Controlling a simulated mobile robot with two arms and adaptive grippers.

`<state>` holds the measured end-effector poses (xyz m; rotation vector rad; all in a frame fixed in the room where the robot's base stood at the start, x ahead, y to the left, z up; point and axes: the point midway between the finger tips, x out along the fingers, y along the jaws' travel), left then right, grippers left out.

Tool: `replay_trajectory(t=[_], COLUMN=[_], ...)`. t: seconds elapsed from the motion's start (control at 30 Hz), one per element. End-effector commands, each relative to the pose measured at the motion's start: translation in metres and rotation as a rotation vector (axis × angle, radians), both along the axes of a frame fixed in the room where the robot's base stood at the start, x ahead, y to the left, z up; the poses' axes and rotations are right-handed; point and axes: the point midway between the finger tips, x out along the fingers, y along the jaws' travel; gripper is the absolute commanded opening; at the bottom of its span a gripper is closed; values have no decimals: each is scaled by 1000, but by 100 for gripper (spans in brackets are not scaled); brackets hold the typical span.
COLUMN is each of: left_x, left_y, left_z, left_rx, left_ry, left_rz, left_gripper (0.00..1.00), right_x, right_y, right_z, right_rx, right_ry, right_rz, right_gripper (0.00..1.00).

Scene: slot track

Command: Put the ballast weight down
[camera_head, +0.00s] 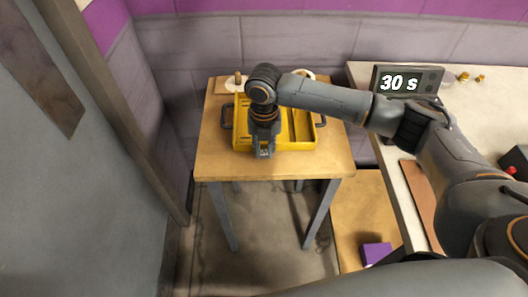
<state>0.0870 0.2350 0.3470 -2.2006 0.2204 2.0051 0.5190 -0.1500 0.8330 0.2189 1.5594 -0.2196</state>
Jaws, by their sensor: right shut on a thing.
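My right gripper (264,151) points down over the near edge of a yellow tray (308,142) on the small wooden table. It is shut on the ballast weight, which is hardly visible behind the dark fingers. I cannot tell whether the weight touches the tray or is held above it. The yellow tray has dark handles on its left and right sides and slots in its right part; my wrist hides its middle. My left gripper is not in view.
The wooden table (220,168) has bare room in front of the tray. A light round piece (235,83) lies behind it at the left. At right, a counter holds a display reading 30 s (407,80) and small brass pieces. A purple box (376,253) sits low down.

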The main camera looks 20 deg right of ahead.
Motion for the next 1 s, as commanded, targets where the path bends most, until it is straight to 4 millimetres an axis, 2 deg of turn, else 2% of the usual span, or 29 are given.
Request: replay_trajectory(t=[0.27, 0.47, 0.73, 0.9, 1.0], left_x=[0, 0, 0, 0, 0], left_y=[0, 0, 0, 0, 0], left_z=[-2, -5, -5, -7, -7], left_rx=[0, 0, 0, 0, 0], left_ry=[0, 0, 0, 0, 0], left_rz=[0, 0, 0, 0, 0], left_gripper=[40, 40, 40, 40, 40], right_x=[1, -2, -49, -91, -109], right_y=[0, 2, 13, 23, 28], right_z=[9, 36, 93, 110, 119], right_rx=[1, 3, 2, 1, 1], right_ry=[-2, -3, -6, -3, -2], right_rz=[-1, 2, 5, 5, 4], right_gripper=[3, 3, 3, 3, 3])
